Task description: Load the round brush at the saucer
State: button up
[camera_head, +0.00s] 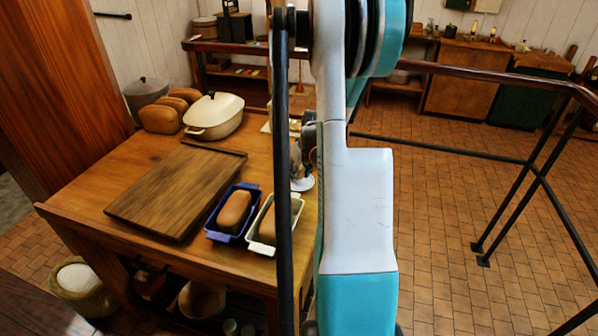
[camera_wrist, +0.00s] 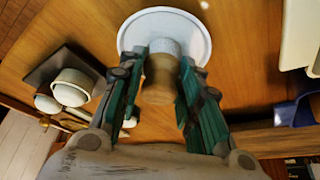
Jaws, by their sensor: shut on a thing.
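The round brush (camera_wrist: 158,80) shows in the wrist view as a short wooden cylinder with a paler, greyish far end. My gripper (camera_wrist: 162,72) is shut on it, with one teal finger on each side. The white saucer (camera_wrist: 200,40) lies on the wooden table beyond the brush, and the brush's far end overlaps it in the picture. I cannot tell whether the brush touches the saucer. In the head view the saucer (camera_head: 305,185) sits near the table's right edge. My arm hides most of the gripper and brush there.
A dark wooden board (camera_head: 172,190), a blue loaf tin (camera_head: 247,188) and a cream loaf tin (camera_head: 257,247) lie left of the saucer. A cream casserole (camera_head: 214,117) and loaves (camera_head: 160,119) stand farther back. A white cup (camera_wrist: 72,87) and utensils show in the wrist view.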

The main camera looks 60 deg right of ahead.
jog(key=shift+r+p, duration=1.9)
jog(key=shift+r, duration=1.55)
